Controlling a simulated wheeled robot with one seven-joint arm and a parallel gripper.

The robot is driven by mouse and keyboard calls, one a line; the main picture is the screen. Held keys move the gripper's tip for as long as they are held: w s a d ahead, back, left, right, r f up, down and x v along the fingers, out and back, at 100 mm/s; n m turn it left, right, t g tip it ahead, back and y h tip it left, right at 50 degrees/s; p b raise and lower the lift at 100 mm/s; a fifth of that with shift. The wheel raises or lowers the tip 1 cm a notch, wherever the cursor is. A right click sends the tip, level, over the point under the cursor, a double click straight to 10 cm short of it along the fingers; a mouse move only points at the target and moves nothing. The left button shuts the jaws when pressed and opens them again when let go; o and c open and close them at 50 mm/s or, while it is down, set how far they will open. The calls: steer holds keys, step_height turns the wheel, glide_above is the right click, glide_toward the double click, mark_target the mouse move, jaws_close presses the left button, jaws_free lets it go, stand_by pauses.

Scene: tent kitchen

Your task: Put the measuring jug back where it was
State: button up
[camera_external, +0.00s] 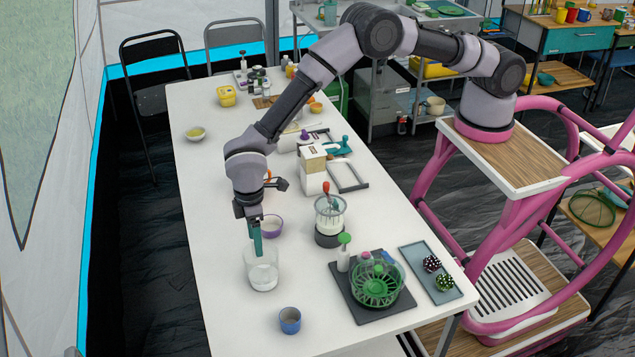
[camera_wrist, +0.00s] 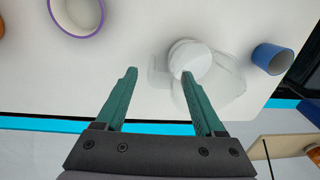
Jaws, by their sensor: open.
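The measuring jug (camera_external: 262,274) is clear and stands upright on the white table near its left edge. In the wrist view the see-through jug (camera_wrist: 215,88) has a pale round area, and a faint handle-like outline shows on its left side. My gripper (camera_external: 257,250) points down at the jug's rim in the external view. In the wrist view my gripper (camera_wrist: 159,73) is open, with the handle-like outline between its green fingers. The right finger overlaps the jug; I cannot tell whether it is inside it or touching.
A purple-rimmed bowl (camera_external: 271,226) stands behind the jug, and a blue cup (camera_external: 290,320) in front. A white-topped blender-like device (camera_external: 330,218) and a dark mat (camera_external: 352,299) with a green basket (camera_external: 377,288) stand to the right. Bare table lies right of the blue cup.

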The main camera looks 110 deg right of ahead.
steer(key=r, duration=0.9)
steer(key=shift+d, duration=0.3)
steer(key=s+d+r+m+t, duration=0.1)
steer(key=s+r, duration=0.5)
steer(key=r, duration=0.4)
steer(key=s+d+r+t, duration=0.1)
steer(key=s+r, duration=0.5)
steer(key=r, duration=0.5)
steer(key=s+d+r+m+t, duration=0.1)
steer(key=s+d+r, duration=0.1)
steer(key=s+r, duration=0.6)
steer(key=s+r+m+t, duration=0.1)
steer(key=s+r+t, duration=0.1)
steer(key=s, duration=1.1)
steer(key=s+d+r+m+t+y, duration=0.1)
steer(key=s+r, duration=0.3)
steer(key=s, duration=0.9)
steer(key=shift+s+d+r+t, duration=0.15)
steer(key=shift+s+d+t, duration=0.15)
steer(key=shift+t, duration=0.2)
